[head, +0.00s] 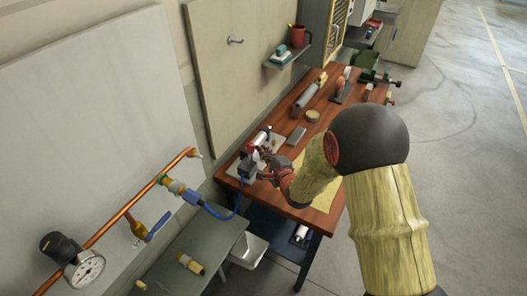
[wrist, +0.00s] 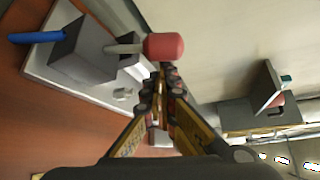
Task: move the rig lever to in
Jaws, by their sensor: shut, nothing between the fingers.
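The rig (head: 248,165) sits at the near left end of the wooden table, with a blue hose at its side. In the wrist view it is a grey block (wrist: 88,50) on a pale plate. A lever (wrist: 124,48) with a grey rod and a red knob (wrist: 164,46) sticks out of the block to the right. My gripper (wrist: 160,82) is shut and empty, with its fingertips close to the knob; I cannot tell whether they touch. In the head view my gripper (head: 268,175) is just right of the rig and partly hides it.
The table (head: 325,122) holds several tools and a cylinder farther back. A wall shelf (head: 287,57) with a red mug (head: 298,35) hangs above it. A copper pipe with a gauge (head: 88,268) and a lower grey bench (head: 200,255) stand at the left. Open floor lies right.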

